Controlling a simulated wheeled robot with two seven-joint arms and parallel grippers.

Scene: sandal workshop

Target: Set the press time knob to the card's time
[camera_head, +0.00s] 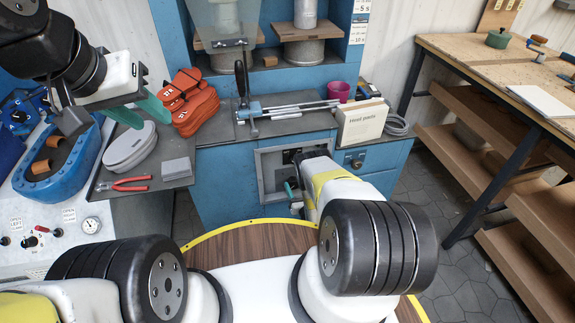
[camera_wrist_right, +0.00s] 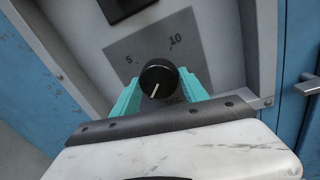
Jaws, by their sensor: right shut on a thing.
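The press time knob (camera_wrist_right: 158,76) is black and round with a white pointer line, which points down and slightly left in the right wrist view. It sits on a grey dial plate (camera_wrist_right: 125,50) marked 5 and 10, with "SEC" partly hidden below. My right gripper (camera_wrist_right: 160,92) is shut on the knob, one teal finger on each side. In the head view my right gripper (camera_head: 292,190) is at the press's recessed panel (camera_head: 268,172). A white card (camera_head: 358,22) on the press's right post shows "5 s" and "10 s" lines, partly cut off. My left gripper (camera_head: 140,112) is open and empty.
A wooden workbench (camera_head: 480,75) stands at right.

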